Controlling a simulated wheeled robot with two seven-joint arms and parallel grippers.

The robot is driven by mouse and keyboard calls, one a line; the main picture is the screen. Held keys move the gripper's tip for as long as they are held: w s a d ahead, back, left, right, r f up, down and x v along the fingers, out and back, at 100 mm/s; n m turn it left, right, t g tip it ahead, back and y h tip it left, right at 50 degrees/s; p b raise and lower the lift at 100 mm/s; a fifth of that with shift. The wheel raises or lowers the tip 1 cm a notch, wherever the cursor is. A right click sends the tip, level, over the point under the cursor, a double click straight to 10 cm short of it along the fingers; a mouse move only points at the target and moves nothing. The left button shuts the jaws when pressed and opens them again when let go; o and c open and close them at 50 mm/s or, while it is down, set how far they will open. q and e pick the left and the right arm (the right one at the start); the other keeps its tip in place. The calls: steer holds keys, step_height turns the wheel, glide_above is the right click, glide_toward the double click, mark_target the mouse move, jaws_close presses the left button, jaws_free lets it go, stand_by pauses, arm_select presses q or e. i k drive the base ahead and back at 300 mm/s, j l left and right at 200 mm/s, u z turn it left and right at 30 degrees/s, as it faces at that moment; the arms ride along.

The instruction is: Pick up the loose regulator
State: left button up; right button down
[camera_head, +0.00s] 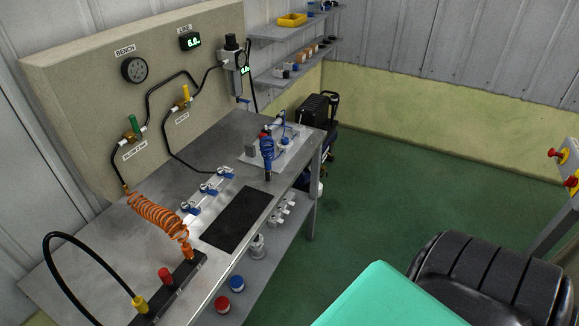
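I cannot tell for sure which item is the loose regulator. A grey regulator-like unit with a black knob (233,62) is fixed on the beige panel above the bench, with hoses at it. A small grey-white piece (257,246) stands on the shelf under the bench, partly hidden by the bench edge. Several blue-and-white fittings (208,189) sit in a row on the bench top. Neither of my grippers is in view.
The metal bench (165,180) carries a black mat (237,220), an orange coiled hose (160,213) and a black manifold (178,290). Red (222,304) and blue-topped (237,284) pieces are on the lower shelf. Green floor (390,200) right of the bench is clear.

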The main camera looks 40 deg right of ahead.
mark_target(257, 252)
steer(key=z, duration=1.05)
